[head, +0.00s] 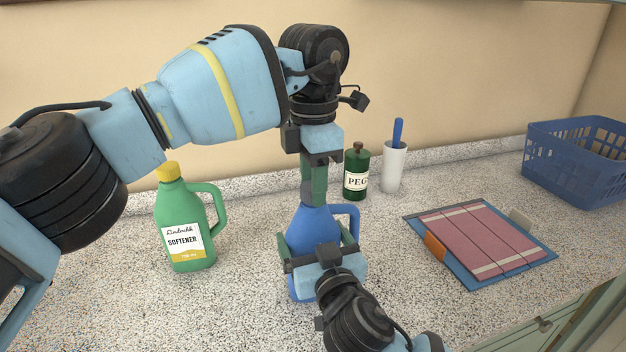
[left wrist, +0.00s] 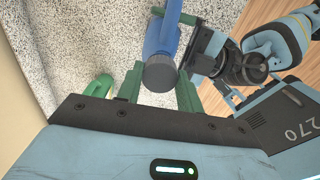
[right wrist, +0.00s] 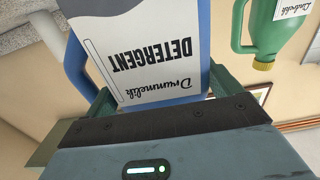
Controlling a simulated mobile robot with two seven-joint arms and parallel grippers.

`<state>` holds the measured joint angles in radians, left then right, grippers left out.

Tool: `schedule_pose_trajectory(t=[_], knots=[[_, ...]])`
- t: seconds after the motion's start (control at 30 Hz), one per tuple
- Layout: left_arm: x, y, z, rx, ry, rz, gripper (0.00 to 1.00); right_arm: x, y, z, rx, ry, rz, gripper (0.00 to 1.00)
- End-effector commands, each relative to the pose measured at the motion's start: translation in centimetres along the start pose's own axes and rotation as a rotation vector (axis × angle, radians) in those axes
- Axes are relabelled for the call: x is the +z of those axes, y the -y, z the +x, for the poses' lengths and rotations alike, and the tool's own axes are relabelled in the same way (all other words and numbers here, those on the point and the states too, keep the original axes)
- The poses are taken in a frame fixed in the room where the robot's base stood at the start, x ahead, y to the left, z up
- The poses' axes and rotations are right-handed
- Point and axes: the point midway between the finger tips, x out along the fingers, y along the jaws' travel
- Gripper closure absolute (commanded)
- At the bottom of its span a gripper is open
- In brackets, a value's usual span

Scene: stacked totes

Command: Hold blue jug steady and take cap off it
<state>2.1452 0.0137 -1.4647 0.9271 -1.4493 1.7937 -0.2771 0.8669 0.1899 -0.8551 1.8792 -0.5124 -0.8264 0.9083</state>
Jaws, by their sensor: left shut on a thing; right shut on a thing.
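The blue jug (head: 318,222) stands upright on the speckled counter; in the right wrist view its white DETERGENT label (right wrist: 150,50) shows upside down. My right gripper (head: 318,245) is shut on the jug's body from the front, a finger on either side. My left gripper (head: 314,185) points down from above and is shut on the dark grey cap (left wrist: 160,74) at the jug's top. The cap is hidden by the fingers in the head view. In the left wrist view it sits in line with the jug's neck; whether it is loose I cannot tell.
A green softener jug (head: 187,215) with a yellow cap stands to the left. A dark green PEG bottle (head: 356,172) and a white cup (head: 394,168) with a blue-handled tool stand behind. A blue tray (head: 466,281) with pink strips and a blue basket (head: 575,170) are to the right.

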Motion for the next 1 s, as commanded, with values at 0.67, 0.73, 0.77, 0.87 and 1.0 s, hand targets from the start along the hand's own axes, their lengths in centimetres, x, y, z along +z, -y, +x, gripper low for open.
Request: schedule_pose_trajectory(t=[0.67, 0.73, 0.77, 0.87, 1.0], knots=[[0.03, 0.02, -0.08, 0.000, -0.001, -1.109, 0.91, 0.08, -0.07, 0.02, 0.002, 0.002, 0.000, 0.74], [0.04, 0.02, -0.09, 0.000, -0.001, -1.224, 0.91, 0.08, -0.07, 0.02, 0.002, 0.002, 0.000, 0.74], [0.04, 0.02, -0.09, 0.000, -0.001, -1.273, 0.91, 0.08, -0.07, 0.02, 0.002, 0.002, 0.000, 0.74], [0.04, 0.03, -0.10, -0.001, -0.001, -1.438, 0.91, 0.08, -0.07, 0.02, 0.002, 0.002, 0.000, 0.74], [0.05, 0.03, -0.11, -0.001, -0.001, -1.668, 0.91, 0.08, -0.07, 0.02, 0.002, 0.002, -0.001, 0.74]])
